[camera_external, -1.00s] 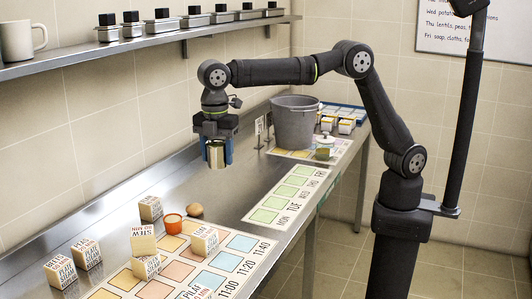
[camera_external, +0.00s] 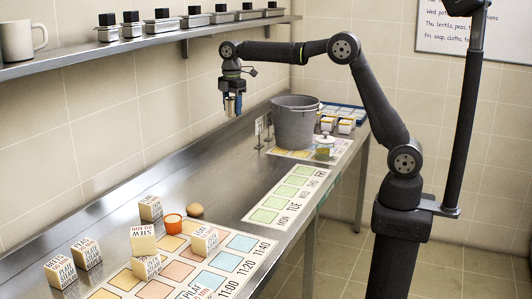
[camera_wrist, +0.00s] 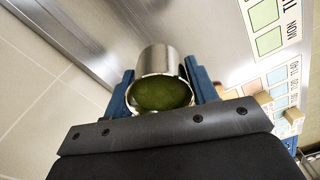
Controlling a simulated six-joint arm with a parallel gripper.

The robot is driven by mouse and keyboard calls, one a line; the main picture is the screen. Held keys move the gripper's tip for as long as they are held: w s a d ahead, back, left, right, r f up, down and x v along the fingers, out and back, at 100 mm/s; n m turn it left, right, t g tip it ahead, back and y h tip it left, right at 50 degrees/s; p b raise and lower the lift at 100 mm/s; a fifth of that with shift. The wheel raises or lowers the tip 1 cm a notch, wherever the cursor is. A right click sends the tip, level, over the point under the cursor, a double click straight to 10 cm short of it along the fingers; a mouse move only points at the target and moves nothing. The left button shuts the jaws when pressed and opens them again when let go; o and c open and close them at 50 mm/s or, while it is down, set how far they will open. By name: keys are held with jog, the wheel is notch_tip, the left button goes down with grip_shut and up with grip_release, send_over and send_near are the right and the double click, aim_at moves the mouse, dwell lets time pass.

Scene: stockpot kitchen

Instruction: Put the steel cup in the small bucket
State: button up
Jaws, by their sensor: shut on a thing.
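The steel cup (camera_wrist: 160,62) is between the two blue fingers of my gripper (camera_wrist: 160,90) in the wrist view, its green inside facing the camera. In the external view my gripper (camera_external: 232,98) is shut on the steel cup (camera_external: 233,107), high above the steel counter and left of the bucket. The small grey bucket (camera_external: 294,124) stands upright on the counter with its rim open; its inside bottom is hidden.
A small lidded jar (camera_external: 323,147) stands in front of the bucket, and small signs (camera_external: 259,127) to its left. A blue tray (camera_external: 345,112) is behind it. Lettered blocks (camera_external: 143,240), an orange cup (camera_external: 173,223) and a brown ball (camera_external: 195,210) lie nearer. A shelf (camera_external: 150,43) runs along the wall.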

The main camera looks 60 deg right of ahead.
jog(key=s+d+m, duration=0.3)
jog(key=d, duration=1.8)
jog(key=m, duration=0.2)
send_over(292, 137)
jog(key=w+d, duration=0.3)
jog(key=d, duration=0.2)
jog(key=f, duration=1.8)
jog(key=shift+s+d, duration=0.3)
jog(key=shift+d, duration=0.1)
jog(key=shift+f, duration=2.5)
jog(key=shift+f, duration=0.15)
jog(key=o, duration=0.8)
